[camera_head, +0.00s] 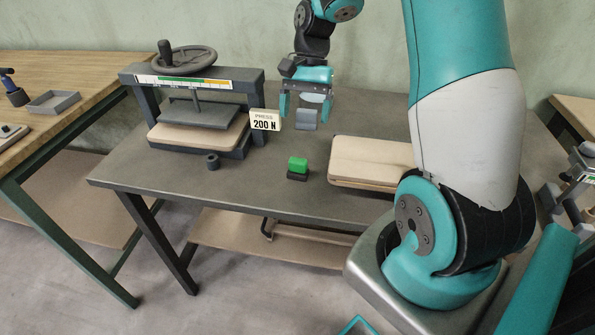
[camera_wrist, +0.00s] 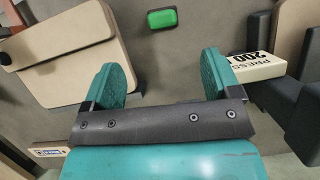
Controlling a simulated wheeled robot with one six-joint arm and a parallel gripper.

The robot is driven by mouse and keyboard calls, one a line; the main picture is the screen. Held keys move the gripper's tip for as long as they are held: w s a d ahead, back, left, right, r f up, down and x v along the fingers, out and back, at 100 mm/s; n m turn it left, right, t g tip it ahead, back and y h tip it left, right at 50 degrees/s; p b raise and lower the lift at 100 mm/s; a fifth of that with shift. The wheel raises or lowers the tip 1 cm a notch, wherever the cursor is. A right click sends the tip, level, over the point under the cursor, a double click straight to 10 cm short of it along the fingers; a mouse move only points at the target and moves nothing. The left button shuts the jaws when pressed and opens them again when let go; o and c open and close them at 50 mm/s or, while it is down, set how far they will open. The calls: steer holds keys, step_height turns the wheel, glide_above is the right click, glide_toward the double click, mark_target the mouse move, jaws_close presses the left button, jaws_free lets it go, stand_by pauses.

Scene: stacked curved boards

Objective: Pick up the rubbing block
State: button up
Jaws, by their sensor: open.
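A small block with a green top and a dark base, which I take as the rubbing block (camera_head: 298,166), stands on the dark grey table in front of the press. In the wrist view its green top (camera_wrist: 162,18) shows near the upper edge, beyond my fingertips. My gripper (camera_head: 305,110) hangs over the table behind the block and is apart from it. In the wrist view my gripper (camera_wrist: 166,72) has its two teal fingers spread wide, with only bare grey table between them.
The press (camera_head: 197,112) with its handwheel stands at the left, and its "200 N" sign (camera_head: 265,120) is close beside my gripper. Pale stacked boards (camera_head: 365,162) lie right of the block. A small dark cylinder (camera_head: 212,161) stands before the press. The table around the block is clear.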

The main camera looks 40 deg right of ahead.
mark_target(298, 159)
steer(key=x, duration=1.3)
steer(key=shift+w+a+f, duration=0.15)
steer(key=shift+f, duration=0.1)
steer(key=shift+c, duration=0.2)
steer(key=c, duration=1)
